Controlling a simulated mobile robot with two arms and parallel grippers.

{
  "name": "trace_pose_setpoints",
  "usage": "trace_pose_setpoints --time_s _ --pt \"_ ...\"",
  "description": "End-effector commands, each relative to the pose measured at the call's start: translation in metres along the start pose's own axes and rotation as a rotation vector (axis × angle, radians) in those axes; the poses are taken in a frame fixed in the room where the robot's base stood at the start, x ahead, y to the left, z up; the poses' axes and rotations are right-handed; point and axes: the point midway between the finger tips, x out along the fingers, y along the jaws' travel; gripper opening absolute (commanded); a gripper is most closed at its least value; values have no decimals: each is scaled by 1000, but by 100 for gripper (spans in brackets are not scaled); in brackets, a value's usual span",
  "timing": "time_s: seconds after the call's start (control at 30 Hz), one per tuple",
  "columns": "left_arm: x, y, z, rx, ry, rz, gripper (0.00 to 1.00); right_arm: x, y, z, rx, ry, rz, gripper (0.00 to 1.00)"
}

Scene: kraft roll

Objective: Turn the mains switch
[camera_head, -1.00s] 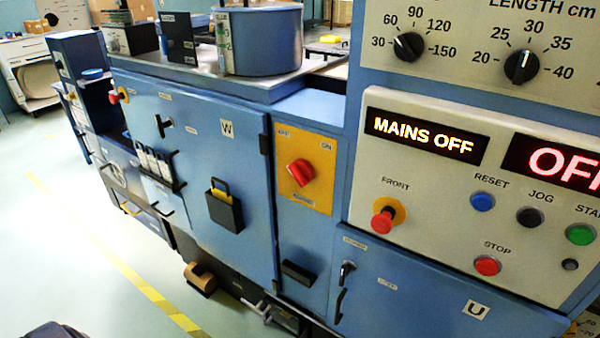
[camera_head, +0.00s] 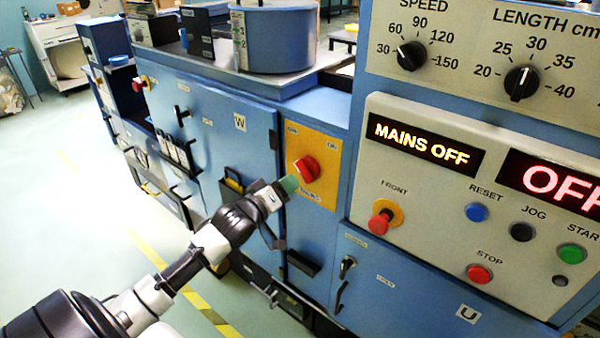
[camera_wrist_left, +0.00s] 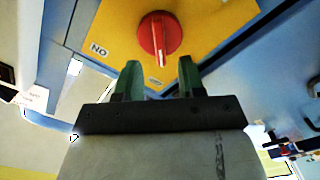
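The mains switch is a red rotary knob (camera_head: 306,169) on a yellow plate (camera_head: 326,150) on the blue machine front. My left gripper (camera_head: 289,184) is just in front of the plate, at the lower left of the knob. In the left wrist view the red knob (camera_wrist_left: 158,36) is beyond the two green fingertips (camera_wrist_left: 160,76), which stand apart with nothing between them. The knob's grip bar points roughly along the gripper's direction there. The display (camera_head: 424,142) reads MAINS OFF. My right gripper is not in view.
A control panel with a red FRONT button (camera_head: 381,220), a blue RESET button (camera_head: 476,212) and a red STOP button (camera_head: 479,273) is at the right. A holder (camera_head: 231,190) on door W is close behind my arm. Open floor lies at the left.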

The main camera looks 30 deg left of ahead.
Motion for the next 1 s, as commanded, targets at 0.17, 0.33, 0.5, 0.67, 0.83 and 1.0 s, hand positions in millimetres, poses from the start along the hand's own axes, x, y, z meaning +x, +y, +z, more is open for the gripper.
trace_pose_setpoints --time_s 0.17,0.33,0.5,0.67,0.83,1.0 --pt "33 2 -2 1 2 1 39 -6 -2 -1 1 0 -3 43" --pt "51 1 -1 1 1 0 39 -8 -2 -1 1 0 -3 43" --pt "58 0 0 1 0 0 39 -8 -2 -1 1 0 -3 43" --pt "58 0 0 1 0 0 39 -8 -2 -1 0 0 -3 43" --pt "58 0 0 1 0 0 24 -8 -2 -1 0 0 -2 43" --pt "58 0 0 1 0 -1 0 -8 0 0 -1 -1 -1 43"
